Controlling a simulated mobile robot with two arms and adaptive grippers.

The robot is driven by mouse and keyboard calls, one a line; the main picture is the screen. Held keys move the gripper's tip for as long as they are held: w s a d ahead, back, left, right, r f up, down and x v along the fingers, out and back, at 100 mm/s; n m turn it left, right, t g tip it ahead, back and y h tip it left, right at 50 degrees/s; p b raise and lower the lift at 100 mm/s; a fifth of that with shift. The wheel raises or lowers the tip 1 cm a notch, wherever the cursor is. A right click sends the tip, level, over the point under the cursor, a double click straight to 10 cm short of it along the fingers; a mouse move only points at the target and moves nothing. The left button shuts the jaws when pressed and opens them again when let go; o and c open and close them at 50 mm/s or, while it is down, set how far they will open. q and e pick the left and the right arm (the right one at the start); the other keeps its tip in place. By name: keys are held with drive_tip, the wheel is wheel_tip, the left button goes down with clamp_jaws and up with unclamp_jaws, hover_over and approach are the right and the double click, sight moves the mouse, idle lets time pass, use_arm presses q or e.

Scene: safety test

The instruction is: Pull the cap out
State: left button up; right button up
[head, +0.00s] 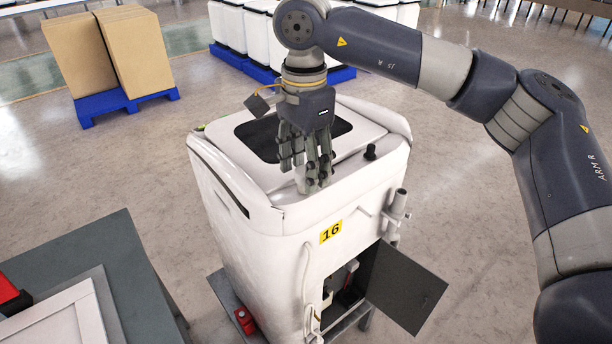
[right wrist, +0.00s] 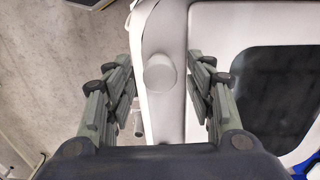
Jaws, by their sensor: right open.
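The cap is a pale, round knob (right wrist: 160,72) on the white machine's top rim in the right wrist view. It sits between the spread fingers of my right gripper (right wrist: 163,88), with a gap on both sides. In the head view my right gripper (head: 307,172) points down over the front edge of the white machine (head: 255,240), open and empty. There its fingers largely hide the cap. How far the fingertips are above the rim is hard to tell. My left gripper is not in view.
The machine has a dark window (head: 258,140) on top, a small black knob (head: 370,152) at right and an open front door (head: 405,290). A grey table (head: 130,260) stands at left. Boxes (head: 135,50) on blue pallets stand behind. Floor to the right is clear.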

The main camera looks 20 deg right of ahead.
idle(0.8)
drive_tip(key=shift+c, duration=0.2)
clamp_jaws()
drive_tip(key=shift+r, duration=0.1)
drive_tip(key=shift+r+p, duration=1.9)
drive_tip(key=shift+r, duration=1.05)
